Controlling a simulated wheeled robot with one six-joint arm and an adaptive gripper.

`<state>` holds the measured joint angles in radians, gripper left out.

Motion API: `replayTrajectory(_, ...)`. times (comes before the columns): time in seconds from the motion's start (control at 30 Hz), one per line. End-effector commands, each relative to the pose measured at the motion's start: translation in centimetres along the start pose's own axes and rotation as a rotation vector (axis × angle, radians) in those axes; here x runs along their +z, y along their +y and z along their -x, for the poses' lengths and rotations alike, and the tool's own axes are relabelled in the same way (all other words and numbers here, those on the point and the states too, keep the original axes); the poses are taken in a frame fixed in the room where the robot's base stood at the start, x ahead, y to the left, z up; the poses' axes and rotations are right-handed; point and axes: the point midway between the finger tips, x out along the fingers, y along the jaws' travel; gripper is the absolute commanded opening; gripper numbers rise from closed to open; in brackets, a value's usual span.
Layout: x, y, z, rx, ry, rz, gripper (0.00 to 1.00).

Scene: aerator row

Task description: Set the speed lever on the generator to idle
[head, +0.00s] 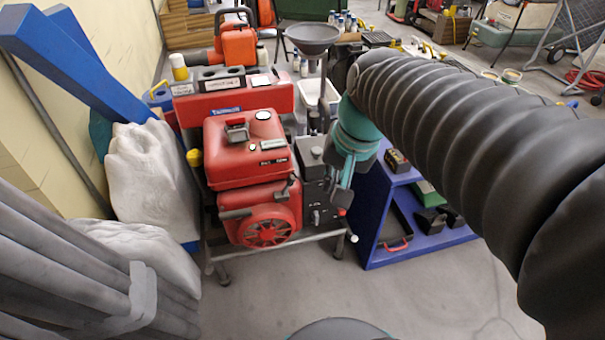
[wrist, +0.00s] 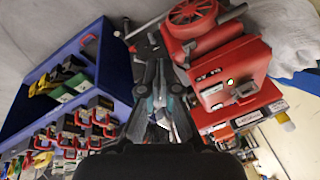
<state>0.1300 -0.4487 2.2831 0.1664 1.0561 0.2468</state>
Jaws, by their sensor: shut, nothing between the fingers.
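The red generator (head: 250,150) stands on a metal frame in the middle of the head view, with a dark control box (head: 318,185) on its right side. It also shows at the upper right in the wrist view (wrist: 222,75). My gripper (head: 338,203) points down beside the control box, its fingers shut and empty. The fingers show in the middle of the wrist view (wrist: 162,66). A small red tip (head: 342,212) shows by the fingertips; I cannot tell whether it belongs to the speed lever. The lever and its setting cannot be made out; my gripper hides part of that side.
A blue shelf (head: 375,245) with small boxes stands close right of the generator. White sacks (head: 145,175) and grey pipes (head: 60,260) crowd the left. A grey funnel (head: 313,33) stands behind. The floor (head: 290,285) in front is clear.

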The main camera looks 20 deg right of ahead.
Motion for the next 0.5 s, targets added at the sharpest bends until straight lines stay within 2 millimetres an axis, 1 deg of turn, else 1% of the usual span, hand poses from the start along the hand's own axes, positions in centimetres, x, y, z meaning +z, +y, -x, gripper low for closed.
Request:
replayTrajectory(0.03,-1.2,0.0,-1.0,-0.005,-0.043,-0.079,0.0)
replayTrajectory(0.27,-6.6,-0.2,-4.2,-0.04,-0.235,-0.451,0.0)
replayTrajectory(0.37,-9.2,0.1,-5.9,-0.053,-0.32,-0.608,0.0)
replayTrajectory(0.5,-12.6,0.9,-8.6,-0.071,-0.442,-0.822,0.0)
